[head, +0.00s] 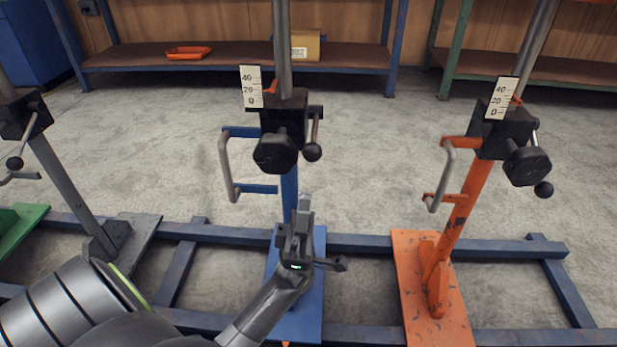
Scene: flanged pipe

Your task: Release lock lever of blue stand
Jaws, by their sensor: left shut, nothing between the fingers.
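The blue stand (290,187) is in the middle of the head view, with a black clamp head on its post. The lock lever (313,151) is a short metal rod with a black ball end, hanging down at the right side of the head. A large black knob (275,153) faces me just left of it. My left gripper (304,204) is shut and empty, in front of the blue post. In the picture its tips are below the lever ball, with a gap between them. My right gripper is not in view.
An orange stand (467,205) is at the right and a grey stand (70,180) at the left, both with similar heads. A grey handle (228,168) sticks out left of the blue post. Blue floor rails (360,243) link the bases. Shelves stand behind.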

